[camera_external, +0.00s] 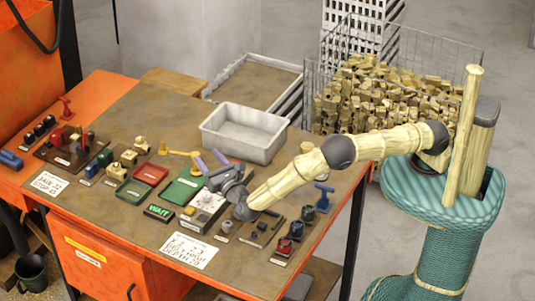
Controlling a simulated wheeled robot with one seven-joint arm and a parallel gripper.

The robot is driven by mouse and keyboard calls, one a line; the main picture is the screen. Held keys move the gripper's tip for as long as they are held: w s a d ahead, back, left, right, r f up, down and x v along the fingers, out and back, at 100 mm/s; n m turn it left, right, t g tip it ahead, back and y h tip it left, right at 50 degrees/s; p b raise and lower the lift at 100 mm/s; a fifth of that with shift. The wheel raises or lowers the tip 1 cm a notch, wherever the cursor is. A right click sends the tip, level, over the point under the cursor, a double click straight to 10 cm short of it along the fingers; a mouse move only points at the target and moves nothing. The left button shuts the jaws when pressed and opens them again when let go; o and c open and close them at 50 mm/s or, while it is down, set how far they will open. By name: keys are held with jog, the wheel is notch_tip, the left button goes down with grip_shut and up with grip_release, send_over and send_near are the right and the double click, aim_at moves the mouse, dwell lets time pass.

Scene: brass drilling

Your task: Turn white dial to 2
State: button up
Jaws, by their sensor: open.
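A pale white control box (209,202) sits on the workbench among the controls, just below and left of my gripper. I cannot make out its dial pointer or any numbers, and part of the box is close behind my wrist. My gripper (207,158) is open, with two purple fingers spread apart and pointing up and left, over the green tray area. Nothing shows between the fingers. I cannot tell whether the gripper touches anything.
A green tray (184,190), a red tray (150,174) and a lit "WAIT" sign (158,212) lie left of the box. A grey bin (245,131) is behind. Paper notes (189,250) lie at the front edge.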

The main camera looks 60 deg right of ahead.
aim_at(209, 194)
jog(key=s+d+f+n+g+y+p, duration=0.2)
jog(key=s+f+n+g+y+p, duration=0.1)
jog(key=s+y, duration=0.3)
jog(key=s+d+f+n+g+y+p, duration=0.2)
jog(key=s+f+n+y+p, duration=0.2)
jog(key=s, duration=0.5)
jog(key=n+y, duration=0.2)
jog(key=shift+s+d+f+g+y, duration=0.15)
jog(key=shift+s+g+y, duration=0.15)
jog(key=shift+g, duration=0.1)
jog(key=shift+w, duration=0.1)
jog(key=p+x, duration=0.4)
jog(key=x, duration=1.3)
jog(key=shift+w, duration=0.15)
jog(key=c, duration=1)
